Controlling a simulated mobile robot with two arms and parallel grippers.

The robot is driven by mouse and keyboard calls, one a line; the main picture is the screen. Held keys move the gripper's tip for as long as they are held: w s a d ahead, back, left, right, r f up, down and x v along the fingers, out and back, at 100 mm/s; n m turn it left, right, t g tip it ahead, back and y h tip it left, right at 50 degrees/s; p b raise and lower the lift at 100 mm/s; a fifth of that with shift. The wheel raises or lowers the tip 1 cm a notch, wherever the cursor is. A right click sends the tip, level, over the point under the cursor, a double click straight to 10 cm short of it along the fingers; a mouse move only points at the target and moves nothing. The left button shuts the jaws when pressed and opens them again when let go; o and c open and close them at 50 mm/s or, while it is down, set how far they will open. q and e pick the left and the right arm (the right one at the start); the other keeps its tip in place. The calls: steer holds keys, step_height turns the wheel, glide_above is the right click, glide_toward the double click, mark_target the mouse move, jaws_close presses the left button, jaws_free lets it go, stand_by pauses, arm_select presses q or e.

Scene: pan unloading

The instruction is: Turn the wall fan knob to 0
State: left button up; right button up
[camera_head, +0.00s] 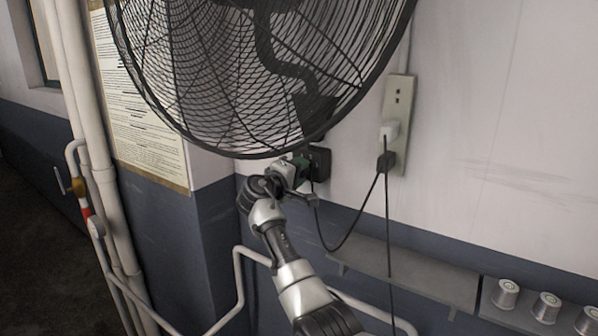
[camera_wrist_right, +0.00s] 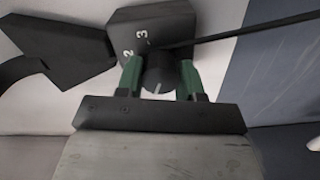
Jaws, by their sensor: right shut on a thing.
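The wall fan (camera_head: 215,85) has a round dark wire cage and fills the upper left of the head view. Its small black control box (camera_head: 320,164) is on the wall just below the cage. In the right wrist view the box (camera_wrist_right: 180,20) shows the white numerals 2 and 3. My right gripper (camera_head: 301,168) is at the box, with green fingertips on both sides of the dark round knob (camera_wrist_right: 158,76), shut on it. A small pale mark shows on the knob's near side. The numeral 0 is not visible. My left gripper is not in view.
A wall socket plate (camera_head: 401,95) with plugs is right of the fan. A black cable (camera_head: 345,247) hangs from it to the control box. A grey shelf (camera_head: 415,279) and several spools (camera_head: 506,293) are low right. White pipes (camera_head: 110,215) run at left.

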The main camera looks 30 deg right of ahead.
steer(key=o, duration=0.9)
steer(key=shift+a, duration=0.1)
steer(key=b+v, duration=0.3)
steer(key=v, duration=0.7)
steer(key=shift+s+a, duration=0.1)
steer(key=shift+a, duration=0.2)
steer(key=shift+f, duration=0.1)
